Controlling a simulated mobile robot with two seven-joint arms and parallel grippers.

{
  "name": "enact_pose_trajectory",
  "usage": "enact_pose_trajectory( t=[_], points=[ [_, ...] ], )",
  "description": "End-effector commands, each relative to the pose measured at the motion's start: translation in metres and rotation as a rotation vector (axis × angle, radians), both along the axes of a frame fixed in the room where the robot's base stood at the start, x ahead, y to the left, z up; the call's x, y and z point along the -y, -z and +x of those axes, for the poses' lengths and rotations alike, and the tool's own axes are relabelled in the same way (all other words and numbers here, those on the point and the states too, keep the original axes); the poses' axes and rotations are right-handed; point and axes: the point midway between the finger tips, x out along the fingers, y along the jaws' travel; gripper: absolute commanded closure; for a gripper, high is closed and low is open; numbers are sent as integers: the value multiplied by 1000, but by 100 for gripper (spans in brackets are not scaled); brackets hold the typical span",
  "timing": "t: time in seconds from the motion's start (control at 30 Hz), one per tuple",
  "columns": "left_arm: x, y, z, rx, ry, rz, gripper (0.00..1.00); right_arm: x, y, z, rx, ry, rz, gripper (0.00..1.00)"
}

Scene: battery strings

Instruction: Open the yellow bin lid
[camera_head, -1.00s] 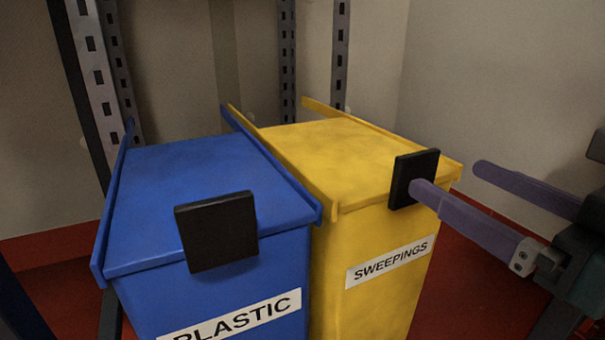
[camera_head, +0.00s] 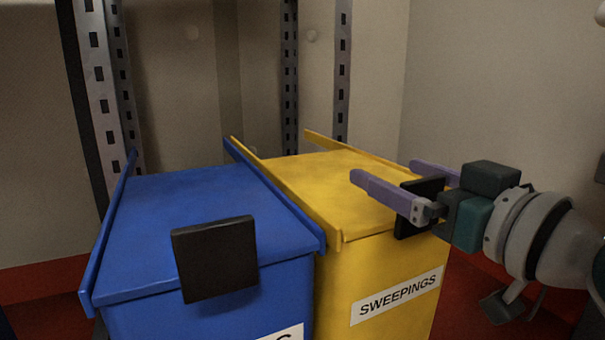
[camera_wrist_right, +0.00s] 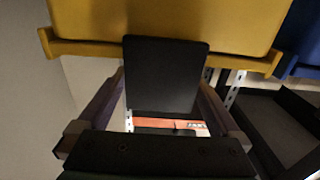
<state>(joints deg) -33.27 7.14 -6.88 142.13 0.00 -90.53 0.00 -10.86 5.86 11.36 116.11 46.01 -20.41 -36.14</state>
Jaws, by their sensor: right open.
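The yellow bin (camera_head: 375,270), labelled SWEEPINGS, stands in the middle of the head view with its lid (camera_head: 320,185) lying shut. A black plate handle (camera_head: 430,188) sits at the lid's front edge. My right gripper (camera_head: 385,172) is open, its two purple fingers reaching along either side of the handle and over the lid edge. Part of the handle is hidden by the gripper in the head view. My left gripper is not in view.
A blue bin (camera_head: 190,215) with its own black handle (camera_head: 215,258) stands close on the left of the yellow one. Metal rack posts (camera_head: 290,80) and a wall stand behind. Floor to the right is red.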

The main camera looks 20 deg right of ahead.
Motion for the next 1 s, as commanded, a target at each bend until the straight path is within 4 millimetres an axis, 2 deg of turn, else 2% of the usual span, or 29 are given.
enact_pose_trajectory(
  t=[0.13,1.0],
  points=[
    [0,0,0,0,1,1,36,0,0,0,0,0,0,2],
    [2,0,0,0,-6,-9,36,0,0,0,0,0,0,100]
  ],
)
